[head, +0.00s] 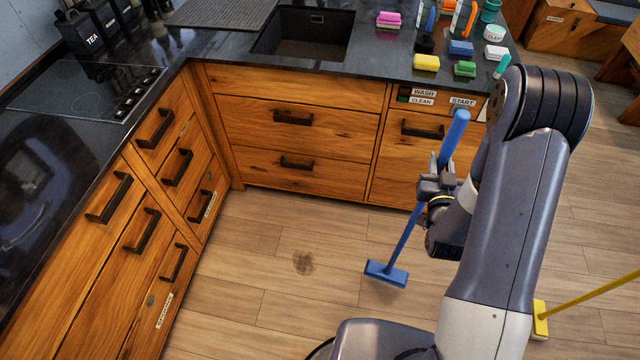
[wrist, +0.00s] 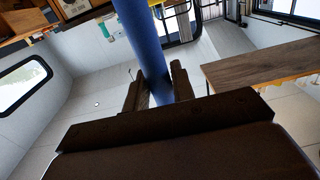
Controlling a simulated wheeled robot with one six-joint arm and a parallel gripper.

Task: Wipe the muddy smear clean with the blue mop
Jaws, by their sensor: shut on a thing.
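The blue mop (head: 408,232) has a long straight handle and a flat rectangular head (head: 386,273). My gripper (head: 437,187) is shut on the handle in its upper part. The mop is tilted, its top leaning right and its head low at or near the floor; I cannot tell whether it touches. In the wrist view, the blue handle (wrist: 145,45) runs between the two fingers of my gripper (wrist: 158,85).
Wooden drawer cabinets (head: 290,130) border the floor behind and on the left. A yellow mop (head: 541,318) lies at the right, behind my arm. Coloured sponges and brushes, including a yellow sponge (head: 426,62), sit on the dark counter. The floor between smear and mop head is clear.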

